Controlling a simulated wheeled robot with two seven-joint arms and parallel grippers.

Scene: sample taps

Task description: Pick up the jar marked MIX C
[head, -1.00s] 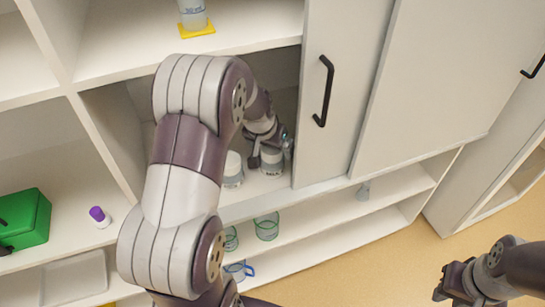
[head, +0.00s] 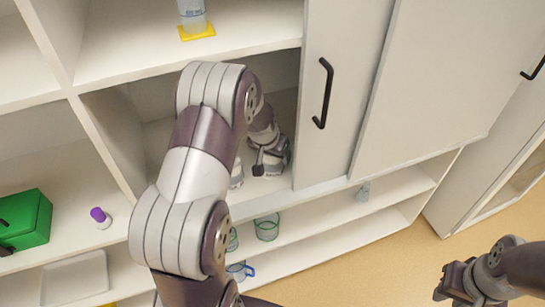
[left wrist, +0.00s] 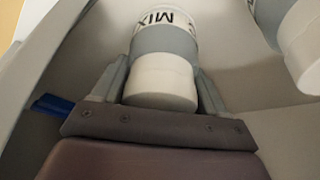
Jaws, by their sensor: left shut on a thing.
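A white jar with a grey band and a label reading MIX (left wrist: 161,82) sits between the two fingers of my left gripper (head: 270,158) in the left wrist view. The letter after MIX cannot be read clearly. A second white jar (head: 236,173) stands just left of the gripper, and a labelled white jar (left wrist: 302,45) shows at the upper right of the wrist view. My right gripper (head: 453,283) is empty, off to the lower right.
A sliding door (head: 340,90) with a black handle closes the compartment's right side. A divider (head: 112,140) bounds its left. A shelf below holds glass beakers (head: 267,228). A green case (head: 25,218) and a purple-capped bottle (head: 101,217) stand left. A bottle on a yellow mat (head: 197,31) is above.

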